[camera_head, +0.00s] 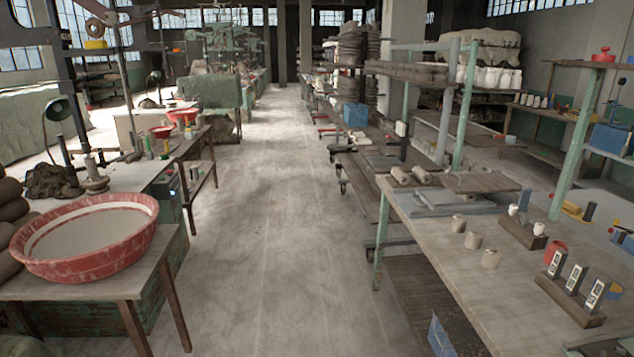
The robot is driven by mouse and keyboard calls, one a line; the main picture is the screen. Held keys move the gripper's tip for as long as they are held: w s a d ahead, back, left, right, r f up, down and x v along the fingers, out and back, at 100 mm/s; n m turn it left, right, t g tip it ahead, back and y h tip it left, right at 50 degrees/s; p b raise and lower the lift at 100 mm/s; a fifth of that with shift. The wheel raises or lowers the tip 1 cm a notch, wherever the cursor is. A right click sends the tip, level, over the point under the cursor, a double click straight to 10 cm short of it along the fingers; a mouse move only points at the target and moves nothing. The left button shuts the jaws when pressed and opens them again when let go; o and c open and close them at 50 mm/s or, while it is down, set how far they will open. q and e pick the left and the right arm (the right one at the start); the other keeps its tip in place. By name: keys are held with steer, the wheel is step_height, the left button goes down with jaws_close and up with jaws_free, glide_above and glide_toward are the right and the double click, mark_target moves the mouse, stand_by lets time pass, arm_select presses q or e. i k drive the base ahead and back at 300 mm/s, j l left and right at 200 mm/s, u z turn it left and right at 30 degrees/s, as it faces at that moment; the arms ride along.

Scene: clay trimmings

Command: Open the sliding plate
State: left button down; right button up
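Neither of my grippers shows in the head view. I cannot tell for sure which thing is the sliding plate. A flat brown plate (480,181) lies at the far end of the right workbench (440,240). Flat grey-blue pieces (448,200) lie just in front of it, partly under its near edge. Two pale clay rolls (410,175) lie to the left of the brown plate.
Several small clay cups (473,240) and a dark rack with labelled blocks (571,300) stand on the right workbench. A red basin (88,237) sits on a wooden table (95,286) at left. The aisle floor (262,230) between is clear.

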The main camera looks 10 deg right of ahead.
mark_target(435, 198)
steer(key=i, duration=0.8)
steer(key=i+l+u, duration=0.15)
steer(key=i, duration=0.7)
